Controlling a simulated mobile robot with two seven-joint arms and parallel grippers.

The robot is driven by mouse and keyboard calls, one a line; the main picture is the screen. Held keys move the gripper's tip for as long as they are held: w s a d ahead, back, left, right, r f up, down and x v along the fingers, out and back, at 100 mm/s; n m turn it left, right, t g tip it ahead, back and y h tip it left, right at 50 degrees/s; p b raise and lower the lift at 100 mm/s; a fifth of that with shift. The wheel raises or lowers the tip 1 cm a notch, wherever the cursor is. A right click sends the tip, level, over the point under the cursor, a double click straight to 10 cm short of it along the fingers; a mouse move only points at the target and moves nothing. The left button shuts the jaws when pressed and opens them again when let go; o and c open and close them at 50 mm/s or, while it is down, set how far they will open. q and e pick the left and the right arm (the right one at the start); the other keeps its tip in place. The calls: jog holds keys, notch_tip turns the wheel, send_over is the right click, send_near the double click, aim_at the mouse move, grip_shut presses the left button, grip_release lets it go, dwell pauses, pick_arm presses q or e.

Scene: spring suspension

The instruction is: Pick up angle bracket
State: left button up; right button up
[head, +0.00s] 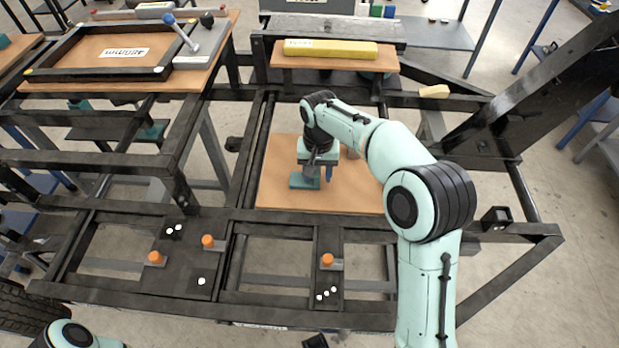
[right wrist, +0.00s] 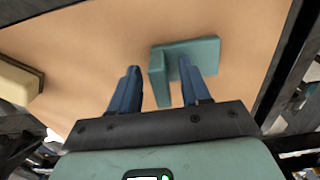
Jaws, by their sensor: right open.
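The teal angle bracket (head: 302,181) lies on the wooden board (head: 275,190) in the middle of the frame. In the right wrist view the bracket (right wrist: 205,50) shows a flat plate and a narrow flange at its left end. My right gripper (head: 320,178) points down at the bracket, with its blue fingers apart. In the right wrist view the flange shows between the fingers of the gripper (right wrist: 158,68), and the right finger overlaps the plate. I cannot tell whether a finger touches it. My left gripper is out of view.
Dark frame beams surround the board. Orange knobs (head: 208,241) and white buttons stand on the near beams. A yellow block (head: 330,49) lies on a raised board behind. A black tray frame (head: 105,50) is at upper left. The board around the bracket is mostly clear.

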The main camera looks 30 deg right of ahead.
grip_shut()
jog(key=shift+r, duration=0.1)
